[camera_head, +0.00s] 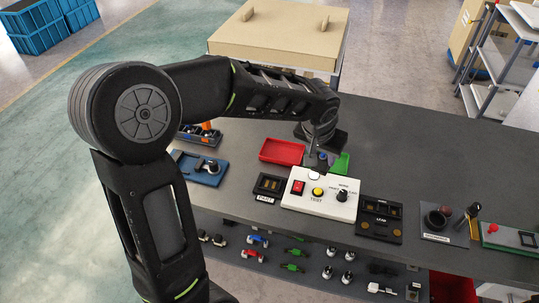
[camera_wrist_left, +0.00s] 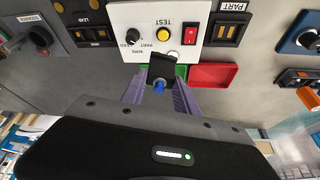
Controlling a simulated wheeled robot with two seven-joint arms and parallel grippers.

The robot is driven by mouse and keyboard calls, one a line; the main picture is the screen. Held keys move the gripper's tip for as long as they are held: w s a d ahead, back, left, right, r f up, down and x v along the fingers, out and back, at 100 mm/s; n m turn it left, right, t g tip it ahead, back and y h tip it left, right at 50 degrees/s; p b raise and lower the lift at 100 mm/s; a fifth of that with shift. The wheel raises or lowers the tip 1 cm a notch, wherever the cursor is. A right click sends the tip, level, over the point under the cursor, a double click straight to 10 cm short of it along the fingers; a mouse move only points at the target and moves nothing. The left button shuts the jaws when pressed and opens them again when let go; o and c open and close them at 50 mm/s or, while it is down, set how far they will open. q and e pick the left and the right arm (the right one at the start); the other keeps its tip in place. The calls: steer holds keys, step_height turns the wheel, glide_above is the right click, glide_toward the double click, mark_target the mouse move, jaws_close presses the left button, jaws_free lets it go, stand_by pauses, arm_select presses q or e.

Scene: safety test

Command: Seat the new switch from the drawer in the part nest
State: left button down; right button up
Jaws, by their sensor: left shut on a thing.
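My left gripper (camera_head: 317,147) is over the bench, just behind the white test box. In the left wrist view its purple fingers (camera_wrist_left: 159,97) are shut on a small dark part with a blue end (camera_wrist_left: 158,86), which looks like the switch. The part nest (camera_head: 268,185) is a black block labelled PART, left of the test box, with gold contacts showing and no part in it. It also shows in the left wrist view (camera_wrist_left: 229,31), upper right of the held part. The gap under the held part cannot be judged. My right gripper is not in view.
The white test box (camera_head: 320,205) has a red rocker, yellow button and black knob. A lead nest (camera_head: 380,228) stands to its right. A red tray (camera_head: 283,150) and a green tray (camera_head: 341,164) lie behind. Several switches and connectors lie in the drawer (camera_head: 315,263) below the bench edge.

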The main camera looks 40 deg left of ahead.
mark_target(270, 186)
arm_select(q)
steer(key=s+a+f+n, duration=0.1)
steer(key=s+a+f, duration=0.1)
steer(key=a, duration=0.4)
steer(key=s+a+f+n+y, duration=0.1)
steer(key=s+a+f+n, duration=0.1)
steer(key=a, duration=0.5)
steer(key=shift+s+f+b, duration=0.2)
steer(key=shift+f+b, duration=0.05)
steer(key=shift+b, duration=0.1)
steer(key=shift+a+f, duration=0.1)
steer(key=shift+f, duration=0.1)
steer(key=shift+f+b, duration=1.05)
steer(key=shift+f, duration=0.6)
steer(key=shift+f+b, duration=0.95)
steer(key=shift+b, duration=0.1)
steer(key=shift+f+b, duration=0.2)
steer(key=shift+b, duration=0.5)
steer(key=shift+f+b, duration=0.7)
steer(key=shift+b, duration=0.05)
steer(key=c, duration=0.9)
jaws_free()
steer(key=shift+o, duration=0.8)
